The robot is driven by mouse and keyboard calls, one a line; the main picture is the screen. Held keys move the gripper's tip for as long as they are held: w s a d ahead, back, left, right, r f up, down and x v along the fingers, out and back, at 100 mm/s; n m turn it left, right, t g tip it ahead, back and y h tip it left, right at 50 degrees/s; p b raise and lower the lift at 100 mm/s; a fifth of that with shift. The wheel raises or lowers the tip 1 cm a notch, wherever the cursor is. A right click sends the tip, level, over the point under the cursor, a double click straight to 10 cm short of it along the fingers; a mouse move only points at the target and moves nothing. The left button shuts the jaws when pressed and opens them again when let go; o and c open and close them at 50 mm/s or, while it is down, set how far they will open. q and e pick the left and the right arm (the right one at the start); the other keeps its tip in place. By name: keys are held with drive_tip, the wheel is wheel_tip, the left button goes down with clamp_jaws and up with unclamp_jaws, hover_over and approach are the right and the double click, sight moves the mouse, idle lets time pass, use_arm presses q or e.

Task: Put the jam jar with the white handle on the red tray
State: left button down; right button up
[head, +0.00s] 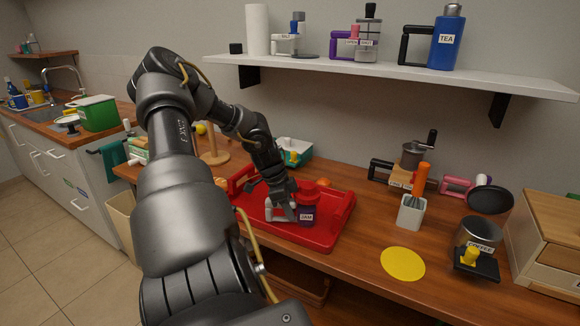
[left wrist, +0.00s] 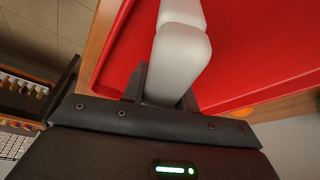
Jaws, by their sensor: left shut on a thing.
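My left gripper (head: 283,208) is shut on the white handle. The left wrist view shows the handle (left wrist: 182,50) between the fingers, with the red tray (left wrist: 262,50) behind it; the jar body is not clear there. My right gripper is not in view.
A green-and-white container (head: 295,152) stands behind the tray. To the right are a white utensil cup (head: 411,214), a yellow round mat (head: 402,264), a coffee canister (head: 478,236) and a wooden box (head: 545,240). A shelf (head: 400,75) hangs above. The counter right of the tray has free room.

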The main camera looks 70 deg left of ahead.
use_arm(q)
drive_tip(key=shift+f, duration=0.4)
drive_tip(key=shift+c, duration=2.2)
unclamp_jaws()
drive_tip(key=shift+r, duration=4.6)
wheel_tip(320, 180, up, 5)
drive_tip(key=s+d, duration=0.9)
drive_tip(key=s, duration=0.3)
drive_tip(key=shift+s+d, duration=0.3)
drive_tip(key=shift+s, duration=0.1)
drive_tip(key=shift+f, duration=0.1)
